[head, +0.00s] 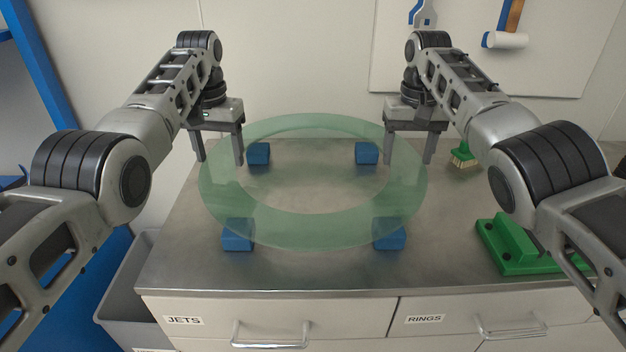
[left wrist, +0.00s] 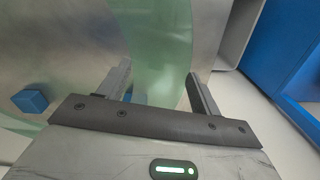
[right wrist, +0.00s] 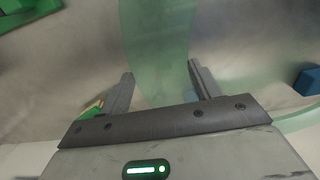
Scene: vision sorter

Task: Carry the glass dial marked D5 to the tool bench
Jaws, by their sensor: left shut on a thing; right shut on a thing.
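The dial is a large clear green glass ring (head: 312,231), lying flat above the metal bench top. No D5 mark is legible. My left gripper (head: 220,161) is shut on the ring's left rear rim, and the glass band (left wrist: 165,40) runs between its fingers in the left wrist view. My right gripper (head: 408,161) is shut on the right rear rim, with the band (right wrist: 155,40) between its fingers in the right wrist view. Blue blocks stand below the ring, including a front left one (head: 238,240) and a front right one (head: 389,240). I cannot tell whether the glass touches them.
The bench top (head: 300,275) has drawers labelled JETS and RINGS below. A green block-shaped object (head: 520,250) lies at right, and a green brush (head: 463,156) behind it. A grey bin (head: 130,295) stands left of the bench. A hanging tool board (head: 450,70) is behind.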

